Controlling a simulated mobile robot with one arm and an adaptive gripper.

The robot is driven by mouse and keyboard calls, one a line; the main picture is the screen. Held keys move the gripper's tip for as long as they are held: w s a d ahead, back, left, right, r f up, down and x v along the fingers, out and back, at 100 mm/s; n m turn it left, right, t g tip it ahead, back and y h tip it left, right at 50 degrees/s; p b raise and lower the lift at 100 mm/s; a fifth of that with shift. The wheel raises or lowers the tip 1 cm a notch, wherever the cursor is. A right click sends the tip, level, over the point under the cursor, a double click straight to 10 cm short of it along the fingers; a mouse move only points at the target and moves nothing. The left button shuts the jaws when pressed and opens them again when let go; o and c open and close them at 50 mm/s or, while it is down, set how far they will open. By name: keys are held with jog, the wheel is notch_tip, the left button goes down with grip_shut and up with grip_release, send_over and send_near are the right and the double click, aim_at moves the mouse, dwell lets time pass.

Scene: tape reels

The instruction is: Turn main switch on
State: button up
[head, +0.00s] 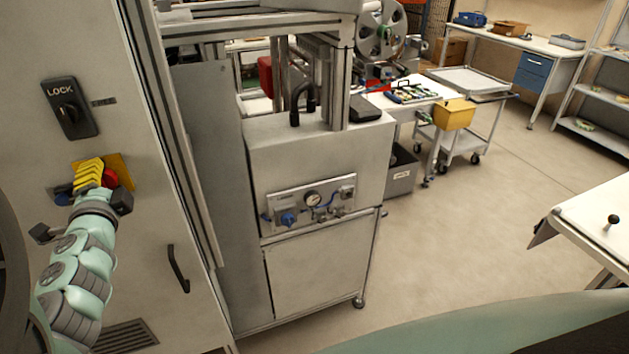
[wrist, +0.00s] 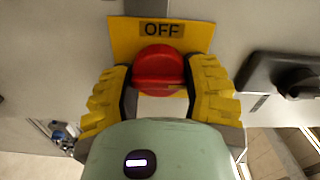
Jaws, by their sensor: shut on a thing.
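The main switch is a red rotary knob (wrist: 159,70) on a yellow plate (wrist: 200,36) marked OFF in the wrist view. In the head view the red knob (head: 110,178) and yellow plate (head: 125,168) show on the grey cabinet at the left. My gripper (wrist: 160,85) has its yellow ribbed fingers on both sides of the knob, shut on it. In the head view my gripper (head: 90,173) hides part of the knob and plate.
A black LOCK handle (head: 69,108) sits above the switch on the cabinet (head: 150,230); it also shows in the wrist view (wrist: 285,80). A black door handle (head: 178,268) is lower right. A grey machine (head: 320,150) with a gauge panel stands to the right. Open floor lies beyond.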

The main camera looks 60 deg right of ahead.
dwell(0.4)
jog(key=o, duration=0.9)
jog(key=shift+v, duration=6)
